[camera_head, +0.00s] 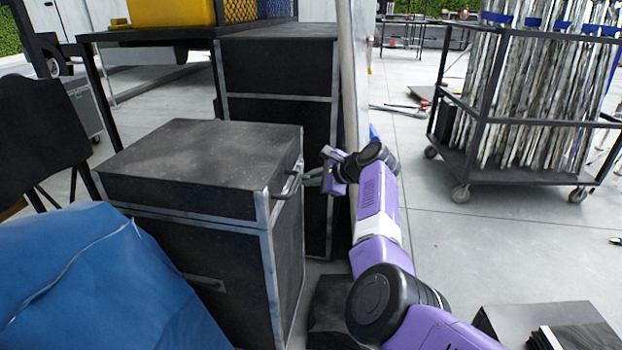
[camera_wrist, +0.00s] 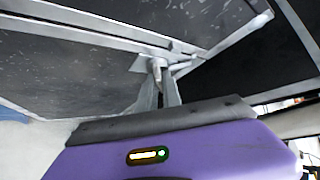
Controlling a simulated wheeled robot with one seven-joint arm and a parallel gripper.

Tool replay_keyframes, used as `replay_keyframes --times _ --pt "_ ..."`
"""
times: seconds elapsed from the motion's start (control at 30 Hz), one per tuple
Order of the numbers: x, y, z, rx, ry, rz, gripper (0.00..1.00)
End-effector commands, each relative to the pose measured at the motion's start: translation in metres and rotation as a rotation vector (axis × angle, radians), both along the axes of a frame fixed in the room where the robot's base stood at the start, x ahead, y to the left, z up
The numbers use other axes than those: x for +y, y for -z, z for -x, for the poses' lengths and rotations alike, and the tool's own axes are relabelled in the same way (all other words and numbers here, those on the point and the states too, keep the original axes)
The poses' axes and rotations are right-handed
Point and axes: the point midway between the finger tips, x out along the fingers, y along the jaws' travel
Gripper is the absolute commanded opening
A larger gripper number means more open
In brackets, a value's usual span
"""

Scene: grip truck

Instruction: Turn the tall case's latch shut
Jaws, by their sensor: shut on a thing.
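The black case (camera_head: 200,215) with metal edges stands in the left middle of the head view, its lid down. My gripper (camera_head: 312,175) reaches in from the right to the case's right side, just below the lid line. In the wrist view, my gripper (camera_wrist: 165,88) is shut on the small metal latch (camera_wrist: 157,68) at the trim. The fingers hide part of the latch, and its exact angle is hard to tell.
Another black case (camera_head: 280,65) and a pale pole (camera_head: 352,70) stand behind. A blue cover (camera_head: 95,285) lies front left. A wheeled cart (camera_head: 530,110) stands right, with open floor before it.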

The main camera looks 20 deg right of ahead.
Motion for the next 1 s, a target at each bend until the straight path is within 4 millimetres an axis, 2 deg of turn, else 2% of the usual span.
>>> replay_keyframes --times 0.57,1.0 --pt "0.002 0.014 0.004 -0.374 -0.002 0.276 0.00" --pt "0.003 0.016 0.004 -0.610 -0.002 0.444 0.00"
